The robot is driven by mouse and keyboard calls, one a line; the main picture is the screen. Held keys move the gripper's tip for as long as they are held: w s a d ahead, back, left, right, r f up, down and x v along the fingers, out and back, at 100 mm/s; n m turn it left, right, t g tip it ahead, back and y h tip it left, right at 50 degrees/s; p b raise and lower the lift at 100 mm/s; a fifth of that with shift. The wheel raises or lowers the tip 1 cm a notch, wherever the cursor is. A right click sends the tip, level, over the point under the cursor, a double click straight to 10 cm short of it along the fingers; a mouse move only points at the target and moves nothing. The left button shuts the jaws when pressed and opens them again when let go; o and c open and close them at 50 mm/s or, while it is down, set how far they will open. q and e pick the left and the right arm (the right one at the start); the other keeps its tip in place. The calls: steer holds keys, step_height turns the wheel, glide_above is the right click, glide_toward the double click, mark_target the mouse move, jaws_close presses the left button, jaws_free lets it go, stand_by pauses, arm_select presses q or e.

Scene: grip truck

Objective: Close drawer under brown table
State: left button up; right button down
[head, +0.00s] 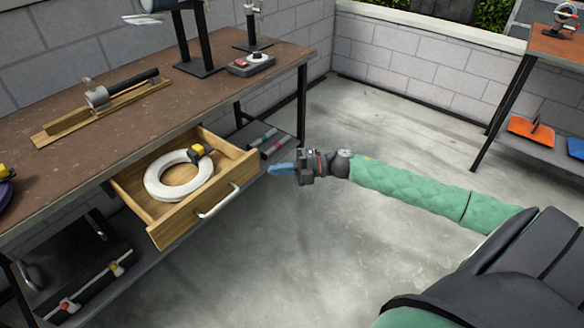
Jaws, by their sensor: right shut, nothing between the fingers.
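The brown table (140,118) runs along the wall on the left. Its wooden drawer (172,232) is pulled out under the table's front edge, with a metal handle (218,203) on its front. A white ring-shaped roll (152,187) and a small yellow and black item (197,152) lie in the drawer. My right gripper (272,169) is shut and empty, with blue fingertips pointing left. It appears to the right of the drawer front, apart from the handle. My left gripper is not in view.
A lower shelf under the table holds a black case (85,285) and tools (265,140). A clamp-like tool on a wooden board (105,112) lies on the tabletop. Another table (555,48) stands at right. The concrete floor (335,250) between is clear.

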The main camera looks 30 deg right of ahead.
mark_target(254, 165)
steer(key=shift+w+a, duration=0.3)
steer(key=shift+w, duration=0.55)
steer(key=shift+w+a, duration=0.25)
steer(key=shift+w, duration=0.55)
steer(key=shift+w+a, duration=0.1)
steer(key=shift+w, duration=0.1)
steer(key=shift+w, duration=0.1)
steer(key=w+a+b, duration=0.1)
steer(key=w+a, duration=0.3)
steer(key=w, duration=0.7)
steer(key=w+a+b, duration=0.1)
steer(key=w+a, duration=0.3)
steer(key=w, duration=0.7)
steer(key=shift+w+r, duration=0.2)
steer(key=shift+w, duration=0.15)
steer(key=shift+w+r, duration=0.1)
steer(key=shift+r, duration=0.05)
